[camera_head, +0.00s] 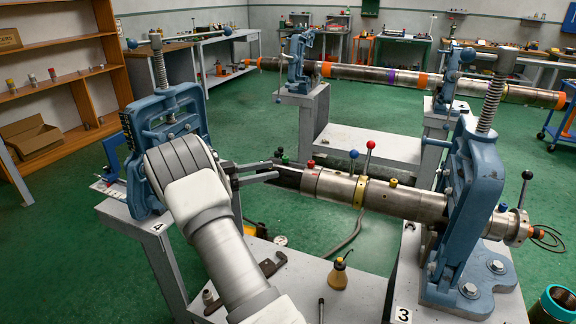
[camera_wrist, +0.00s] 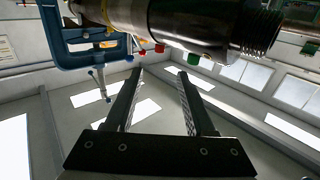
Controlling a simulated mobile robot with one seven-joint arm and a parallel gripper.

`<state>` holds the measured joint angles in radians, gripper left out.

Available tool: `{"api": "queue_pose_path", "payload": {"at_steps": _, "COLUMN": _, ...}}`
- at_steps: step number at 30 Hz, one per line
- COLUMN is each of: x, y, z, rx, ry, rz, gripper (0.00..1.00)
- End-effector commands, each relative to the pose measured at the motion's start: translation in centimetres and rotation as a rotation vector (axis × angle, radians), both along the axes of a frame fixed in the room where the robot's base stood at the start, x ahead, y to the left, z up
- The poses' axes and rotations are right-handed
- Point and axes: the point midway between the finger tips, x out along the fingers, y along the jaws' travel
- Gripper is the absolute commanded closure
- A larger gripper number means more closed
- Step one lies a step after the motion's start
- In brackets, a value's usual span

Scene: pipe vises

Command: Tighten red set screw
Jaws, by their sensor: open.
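A small red screw head (camera_head: 310,163) sits on top of the steel pipe (camera_head: 332,187) near its left end. I take it to be the red set screw. In the wrist view a red screw (camera_wrist: 160,47) shows on the pipe, just beyond the space between my fingertips, with a green screw (camera_wrist: 193,58) to its right. My gripper (camera_head: 277,170) is open beside the pipe's left end. In the wrist view my gripper (camera_wrist: 160,74) has two dark fingers apart with nothing between them.
Levers with a blue ball (camera_head: 353,154) and a red ball (camera_head: 370,144) rise from the pipe. A yellow screw (camera_head: 393,182) is farther right. Blue vises stand left (camera_head: 168,130) and right (camera_head: 470,200). A brown oil can (camera_head: 338,272) stands on the bench below.

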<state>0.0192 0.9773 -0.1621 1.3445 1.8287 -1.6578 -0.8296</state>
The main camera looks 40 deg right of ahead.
Motion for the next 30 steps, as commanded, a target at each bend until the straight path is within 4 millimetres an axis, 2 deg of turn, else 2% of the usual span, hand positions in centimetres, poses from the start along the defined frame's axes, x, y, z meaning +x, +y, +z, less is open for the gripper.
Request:
{"api": "queue_pose_path", "payload": {"at_steps": 3, "x": 0.7, "y": 2.0, "z": 0.0, "rx": -0.001, "ry": -0.002, "rz": 0.001, "gripper": 0.45}}
{"api": "queue_pose_path", "payload": {"at_steps": 7, "x": 1.2, "y": 3.2, "z": 0.0, "rx": 0.0, "ry": -0.001, "rz": 0.001, "gripper": 0.45}}
{"api": "queue_pose_path", "payload": {"at_steps": 21, "x": 1.5, "y": 3.7, "z": 0.2, "rx": 0.0, "ry": -0.006, "rz": 0.008, "gripper": 0.45}}
{"api": "queue_pose_path", "payload": {"at_steps": 26, "x": 3.1, "y": 3.0, "z": 2.6, "rx": 0.007, "ry": -0.07, "rz": 0.121, "gripper": 0.45}}
{"api": "queue_pose_path", "payload": {"at_steps": 30, "x": 6.0, "y": 2.5, "z": 6.5, "rx": 0.028, "ry": -0.171, "rz": 0.328, "gripper": 0.45}}
